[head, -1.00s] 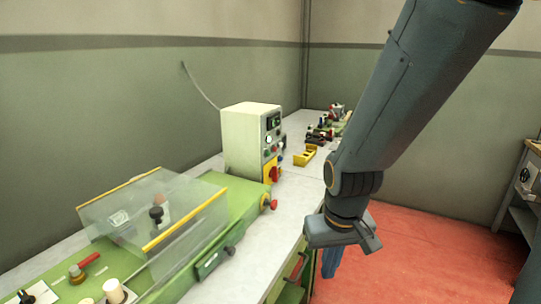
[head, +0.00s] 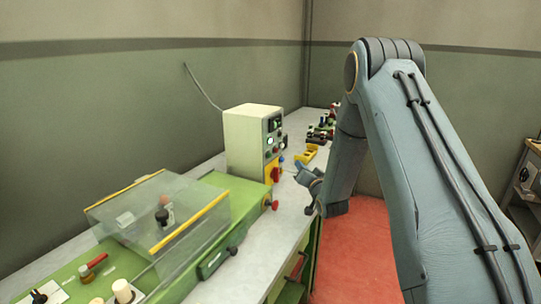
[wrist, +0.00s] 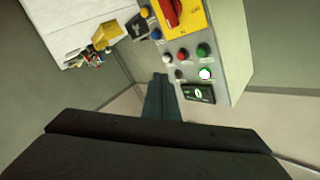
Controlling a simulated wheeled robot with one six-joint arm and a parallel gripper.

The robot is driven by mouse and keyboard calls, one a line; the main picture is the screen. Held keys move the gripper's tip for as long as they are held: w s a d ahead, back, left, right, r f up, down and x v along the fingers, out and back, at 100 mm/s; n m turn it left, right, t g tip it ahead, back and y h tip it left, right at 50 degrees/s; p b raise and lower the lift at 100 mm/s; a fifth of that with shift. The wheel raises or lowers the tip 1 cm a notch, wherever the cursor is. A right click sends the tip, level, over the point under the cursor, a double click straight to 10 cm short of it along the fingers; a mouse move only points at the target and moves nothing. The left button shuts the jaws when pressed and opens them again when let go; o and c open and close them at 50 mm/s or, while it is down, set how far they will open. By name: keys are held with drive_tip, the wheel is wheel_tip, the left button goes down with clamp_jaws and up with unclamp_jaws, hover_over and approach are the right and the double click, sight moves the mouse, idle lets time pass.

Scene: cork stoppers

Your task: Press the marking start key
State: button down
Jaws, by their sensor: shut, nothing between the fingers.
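A cream control box (head: 250,140) stands on the bench with its key panel facing right in the head view. In the wrist view, where the box looks turned over, the panel carries a white lit key (wrist: 205,73), a green key (wrist: 203,50), a red key (wrist: 183,54), small dark knobs and a display (wrist: 198,93). I cannot read which key is marked start. My gripper (head: 299,171) is shut and empty, in front of the panel and low beside it. In the wrist view its fingers (wrist: 160,80) point just left of the keys; I see no contact.
A red rotary switch on a yellow plate (wrist: 194,16) is on the same panel. A yellow tray (head: 311,153) and small parts (head: 322,130) lie behind on the bench. A green machine with a clear cover (head: 160,212) stands in front of the box.

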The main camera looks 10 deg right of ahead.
sight(270, 155)
drive_tip(key=shift+w+d+r+t+y, duration=0.1)
drive_tip(key=shift+w+r+t+y, duration=0.1)
drive_tip(key=shift+t, duration=0.25)
drive_tip(key=shift+w+r+t+y, duration=0.1)
drive_tip(key=shift+t+y, duration=0.1)
drive_tip(key=shift+t, duration=0.25)
drive_tip(key=shift+w, duration=0.1)
drive_tip(key=w+a+b, duration=0.2)
drive_tip(key=w+a, duration=0.3)
drive_tip(key=a, duration=0.2)
drive_tip(key=shift+w+a, duration=0.1)
drive_tip(key=shift+a, duration=0.1)
idle(1.8)
drive_tip(key=shift+w+a+b, duration=0.15)
drive_tip(key=shift+a+b, duration=0.1)
drive_tip(key=shift+b, duration=0.2)
